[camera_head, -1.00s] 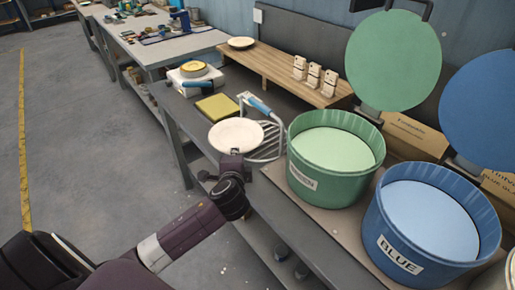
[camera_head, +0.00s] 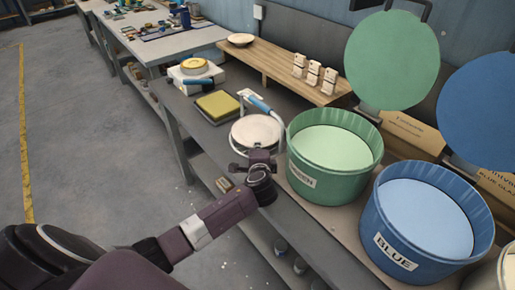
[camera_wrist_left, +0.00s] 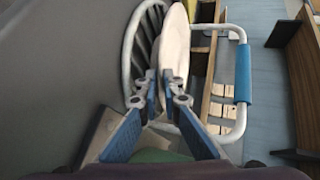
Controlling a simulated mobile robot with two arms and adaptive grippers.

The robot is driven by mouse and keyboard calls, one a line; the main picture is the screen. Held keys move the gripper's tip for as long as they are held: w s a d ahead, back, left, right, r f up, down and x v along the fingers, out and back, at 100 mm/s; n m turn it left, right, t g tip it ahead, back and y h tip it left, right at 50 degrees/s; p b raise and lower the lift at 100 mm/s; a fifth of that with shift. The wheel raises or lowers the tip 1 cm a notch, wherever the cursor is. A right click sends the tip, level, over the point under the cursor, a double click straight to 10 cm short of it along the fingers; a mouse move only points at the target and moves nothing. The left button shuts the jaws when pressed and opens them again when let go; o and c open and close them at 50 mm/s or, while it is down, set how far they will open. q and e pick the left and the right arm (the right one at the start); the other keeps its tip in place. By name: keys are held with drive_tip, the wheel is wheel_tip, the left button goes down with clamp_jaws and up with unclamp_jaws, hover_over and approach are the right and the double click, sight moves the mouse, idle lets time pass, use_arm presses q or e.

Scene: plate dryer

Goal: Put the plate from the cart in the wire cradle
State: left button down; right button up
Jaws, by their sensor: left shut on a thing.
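The plate (camera_head: 257,131) is cream and round, and its face shows in the head view. My left gripper (camera_head: 258,156) is shut on its near edge. The wire cradle (camera_head: 246,97) has white bars and a blue handle; the plate covers much of it in the head view. In the left wrist view the plate (camera_wrist_left: 176,45) stands edge-on between the fingers (camera_wrist_left: 163,88). The cradle's bars (camera_wrist_left: 133,42) are on its left and the blue handle (camera_wrist_left: 243,73) is on its right. I cannot tell whether the plate touches the cradle. My right gripper is out of view.
A green bucket (camera_head: 302,178) stands close right of the plate, with a blue bucket (camera_head: 375,240) beyond it. A yellow sponge-like block (camera_head: 218,104) lies left of the cradle. A wooden shelf (camera_head: 280,70) runs behind. Open floor (camera_head: 90,150) is at left.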

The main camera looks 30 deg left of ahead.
use_arm(q)
drive_tip(key=shift+r, duration=0.1)
drive_tip(key=c, duration=2.6)
unclamp_jaws()
drive_tip(key=shift+f, duration=0.2)
drive_tip(key=o, duration=0.5)
drive_tip(key=shift+s+r, duration=0.1)
drive_tip(key=shift+r, duration=0.05)
drive_tip(key=b+v, duration=0.1)
drive_tip(key=v, duration=1.1)
drive_tip(key=shift+d, duration=0.1)
